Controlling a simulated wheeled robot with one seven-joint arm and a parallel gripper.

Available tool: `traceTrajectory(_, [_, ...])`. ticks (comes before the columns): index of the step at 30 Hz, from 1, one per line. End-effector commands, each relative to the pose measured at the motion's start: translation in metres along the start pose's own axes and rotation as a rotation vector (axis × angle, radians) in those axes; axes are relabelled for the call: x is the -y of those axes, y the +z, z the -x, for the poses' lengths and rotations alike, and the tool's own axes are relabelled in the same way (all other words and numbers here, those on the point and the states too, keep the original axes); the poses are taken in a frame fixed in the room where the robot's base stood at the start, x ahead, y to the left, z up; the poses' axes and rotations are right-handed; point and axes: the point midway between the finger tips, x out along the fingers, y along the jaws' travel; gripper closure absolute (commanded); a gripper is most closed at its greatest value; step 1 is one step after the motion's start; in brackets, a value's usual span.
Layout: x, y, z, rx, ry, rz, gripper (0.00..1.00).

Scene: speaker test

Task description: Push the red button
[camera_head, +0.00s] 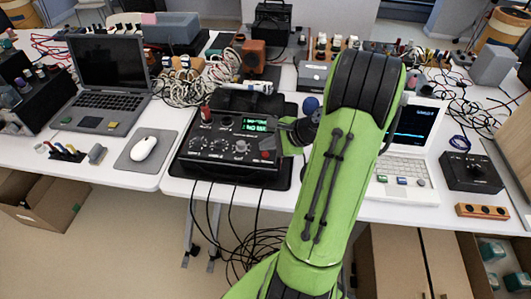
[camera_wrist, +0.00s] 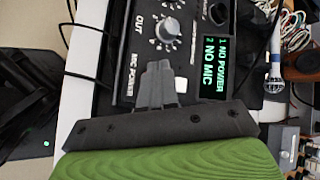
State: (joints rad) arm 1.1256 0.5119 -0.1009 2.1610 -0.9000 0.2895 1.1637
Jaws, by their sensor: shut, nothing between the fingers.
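A black control box (camera_head: 228,145) with knobs and a lit green display stands in a black case on the white table. A small red button (camera_head: 266,155) shows at the right end of its front panel. My gripper (camera_head: 284,124) is at the box's right side, partly hidden by my green arm. In the wrist view my gripper (camera_wrist: 160,70) is shut and empty over the panel, by the label "MIC POWER" and a small white switch (camera_wrist: 181,85). The display (camera_wrist: 215,65) reads "1 NO POWER, 2 NO MIC". The red button is not visible in the wrist view.
A laptop (camera_head: 108,85) and a white mouse (camera_head: 143,148) lie left of the box. A white laptop (camera_head: 405,150) and a black box with knobs (camera_head: 470,172) are at right. Cables hang below the table's front edge.

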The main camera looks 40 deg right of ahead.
Motion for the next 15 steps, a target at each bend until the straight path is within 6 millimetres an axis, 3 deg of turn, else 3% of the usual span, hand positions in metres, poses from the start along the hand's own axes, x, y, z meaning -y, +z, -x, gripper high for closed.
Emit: traceTrajectory(15, [-0.0046, -0.0046, -0.0063, 0.000, 0.000, 0.000, 1.00])
